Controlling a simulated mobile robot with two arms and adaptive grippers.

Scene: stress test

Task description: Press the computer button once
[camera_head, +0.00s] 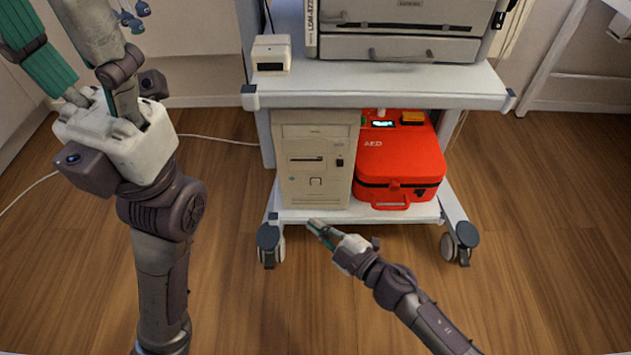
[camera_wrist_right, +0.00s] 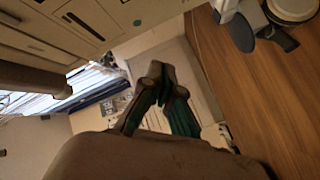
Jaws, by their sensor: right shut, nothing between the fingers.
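The computer (camera_head: 316,150) is a beige upright tower on the cart's lower shelf. Its front has a drive slot, a small dark spot on the right and a small square button (camera_head: 316,182) low in the middle; which one is the power button, I cannot tell. My right gripper (camera_head: 320,229) is shut and empty, in front of and below the tower, apart from it in the head view. Its closed fingers also show in the right wrist view (camera_wrist_right: 155,75). My left gripper (camera_head: 48,45) is raised at the upper left, fingers spread, tips partly cut off.
A red AED case (camera_head: 400,160) stands right beside the tower. The cart's white upper shelf (camera_head: 380,88) overhangs both and carries a small beige box (camera_head: 271,55) and a printer-like machine (camera_head: 400,45). Cart wheels (camera_head: 271,245) stand at both sides. The wooden floor in front is clear.

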